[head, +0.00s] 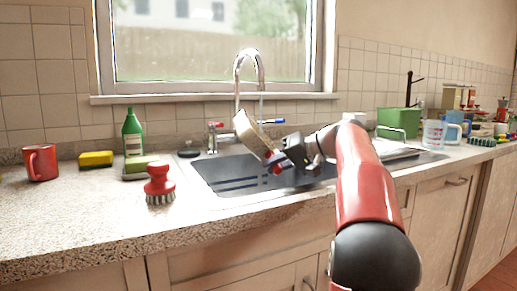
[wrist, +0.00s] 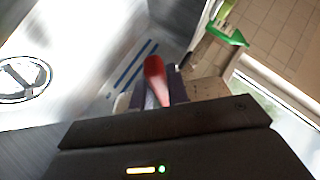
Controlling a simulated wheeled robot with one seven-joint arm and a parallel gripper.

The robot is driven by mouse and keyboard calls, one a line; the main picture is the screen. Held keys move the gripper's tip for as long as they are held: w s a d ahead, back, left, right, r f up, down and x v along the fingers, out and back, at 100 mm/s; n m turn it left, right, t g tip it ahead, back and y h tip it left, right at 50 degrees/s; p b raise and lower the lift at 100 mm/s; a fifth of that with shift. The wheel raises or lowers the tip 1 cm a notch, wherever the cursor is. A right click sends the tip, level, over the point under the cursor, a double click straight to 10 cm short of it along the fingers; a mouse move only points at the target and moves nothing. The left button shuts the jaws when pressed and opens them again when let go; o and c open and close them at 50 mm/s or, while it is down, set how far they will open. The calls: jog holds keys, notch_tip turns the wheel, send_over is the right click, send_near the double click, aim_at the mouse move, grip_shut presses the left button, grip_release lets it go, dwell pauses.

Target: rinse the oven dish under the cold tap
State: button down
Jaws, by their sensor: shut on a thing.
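The oven dish (head: 247,132), cream-sided, is tilted steeply above the sink, below the tap spout. My gripper (head: 279,160) is at its lower right, shut on a red part that looks like the dish's handle; this red part (wrist: 154,72) shows between the fingers in the wrist view. The dish's inside is turned away in the head view. The chrome tap (head: 249,54) arches over the dish, with a red-marked lever (head: 216,124) on the left and a blue-marked cold lever (head: 271,121) on the right. A faint pale line under the spout looks like running water.
The grey sink (head: 215,172) lies below. To its left are a red brush (head: 159,185), green bottle (head: 132,133), yellow sponge (head: 96,159) and red mug (head: 40,162). Right of it are a green box (head: 395,121) and measuring jug (head: 434,134). The front left counter is clear.

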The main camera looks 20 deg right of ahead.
jog(key=shift+s+d, duration=0.2)
jog(key=shift+d, duration=0.15)
jog(key=shift+a, duration=0.15)
jog(key=shift+w+a, duration=0.25)
jog(key=shift+a, duration=0.1)
jog(key=shift+d+r, duration=0.1)
jog(key=shift+d, duration=0.05)
